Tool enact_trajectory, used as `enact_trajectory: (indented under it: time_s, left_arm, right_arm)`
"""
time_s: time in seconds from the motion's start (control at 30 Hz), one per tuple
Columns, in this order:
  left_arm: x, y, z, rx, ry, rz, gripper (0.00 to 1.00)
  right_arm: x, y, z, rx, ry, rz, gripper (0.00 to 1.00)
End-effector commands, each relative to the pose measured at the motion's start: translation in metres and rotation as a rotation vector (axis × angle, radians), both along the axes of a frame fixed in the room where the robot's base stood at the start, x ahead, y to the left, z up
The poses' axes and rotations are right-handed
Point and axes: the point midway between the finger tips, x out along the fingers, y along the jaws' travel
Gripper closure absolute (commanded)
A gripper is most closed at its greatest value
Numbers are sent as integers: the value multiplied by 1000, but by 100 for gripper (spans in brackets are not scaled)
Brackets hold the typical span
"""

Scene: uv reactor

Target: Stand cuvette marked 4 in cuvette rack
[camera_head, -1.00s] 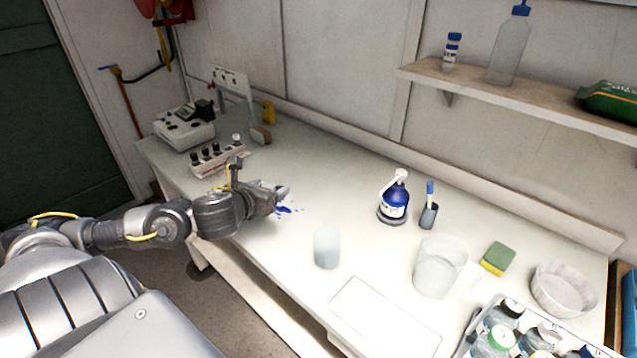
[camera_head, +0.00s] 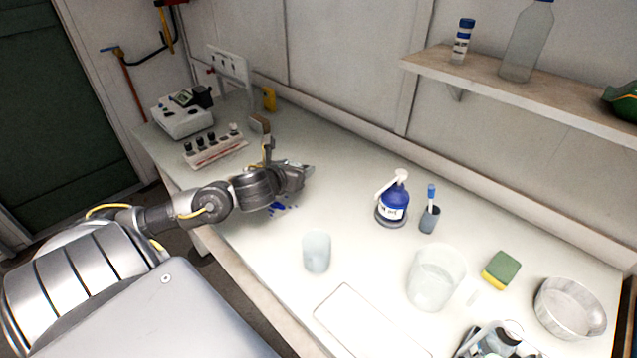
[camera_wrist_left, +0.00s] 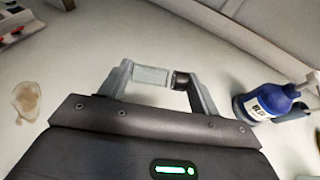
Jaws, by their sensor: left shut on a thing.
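My left gripper (camera_head: 306,171) is above the bench, right of the cuvette rack in the head view. In the left wrist view the gripper (camera_wrist_left: 160,78) is shut on a clear cuvette (camera_wrist_left: 150,75) with a black cap (camera_wrist_left: 182,80). The cuvette lies sideways between the fingers, cap to the right; no number on it is readable. The white cuvette rack (camera_head: 218,154) stands at the bench's left back, with several black-capped cuvettes upright in it. Part of what appears to be the rack (camera_wrist_left: 14,30) shows at the wrist view's upper left. My right gripper is not in view.
A white instrument (camera_head: 184,122) stands behind the rack. A blue pump bottle (camera_head: 393,203), a pen cup (camera_head: 429,219), and clear beakers (camera_head: 317,250) stand to the right. A brown stain (camera_wrist_left: 27,100) shows in the wrist view.

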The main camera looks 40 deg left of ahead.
Motion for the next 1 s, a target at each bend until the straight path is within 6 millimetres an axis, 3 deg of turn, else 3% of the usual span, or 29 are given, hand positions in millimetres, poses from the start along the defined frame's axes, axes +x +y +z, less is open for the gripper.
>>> enact_trajectory:
  time_s: [0.1,0.2,0.33,0.7,1.0]
  left_arm:
    - [33,-8,-11,-10,-4,1,63]
    - [49,-11,-36,-7,1,-1,63]
    - [65,-13,-53,-3,0,-2,63]
    - [78,-15,-70,0,1,-3,63]
    - [79,-15,-103,0,1,-3,63]
  right_arm:
    - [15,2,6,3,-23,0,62]
    - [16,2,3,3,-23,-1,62]
    - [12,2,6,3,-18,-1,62]
    - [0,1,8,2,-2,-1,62]
    - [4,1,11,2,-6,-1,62]
